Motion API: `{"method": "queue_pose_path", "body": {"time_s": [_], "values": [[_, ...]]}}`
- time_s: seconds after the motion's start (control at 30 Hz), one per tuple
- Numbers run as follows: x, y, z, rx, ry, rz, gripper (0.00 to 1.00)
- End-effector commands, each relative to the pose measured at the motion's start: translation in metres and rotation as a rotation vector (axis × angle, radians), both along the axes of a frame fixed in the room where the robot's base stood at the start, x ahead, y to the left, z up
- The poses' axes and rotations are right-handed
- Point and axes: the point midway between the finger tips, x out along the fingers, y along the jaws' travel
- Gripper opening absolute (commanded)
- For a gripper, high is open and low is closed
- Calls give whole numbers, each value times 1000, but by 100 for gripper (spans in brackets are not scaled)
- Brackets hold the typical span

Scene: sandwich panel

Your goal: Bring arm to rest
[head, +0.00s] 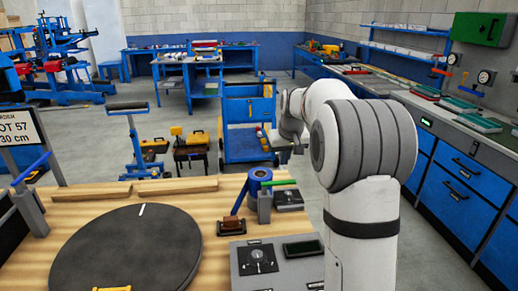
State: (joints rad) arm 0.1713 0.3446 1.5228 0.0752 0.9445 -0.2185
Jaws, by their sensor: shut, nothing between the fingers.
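My arm (362,230) rises at the right of the workbench, its large grey-banded joint close to the camera. The arm folds away to the left, with its white wrist beyond this joint. My gripper (284,143) shows small and partly hidden below the wrist, off the far edge of the bench. It is shut and I see nothing held in it. Its fingertips are too small to make out clearly.
A blue cart (245,150) stands behind. Blue cabinets (450,180) line the right wall. Open floor lies between.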

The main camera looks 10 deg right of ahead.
Motion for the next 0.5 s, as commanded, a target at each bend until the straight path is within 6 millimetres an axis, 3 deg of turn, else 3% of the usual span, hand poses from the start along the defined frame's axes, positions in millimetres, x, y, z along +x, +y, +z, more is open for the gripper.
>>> {"method": "queue_pose_path", "body": {"time_s": [0.07, 0.17, 0.27, 0.5], "values": [[0, 0, 1, 0, 0, 0, 0], [-17, 7, 6, 0, 3, 0, 0], [-48, 20, 12, 0, 12, 1, 0], [-150, 53, 13, 2, 44, -2, 0]]}}
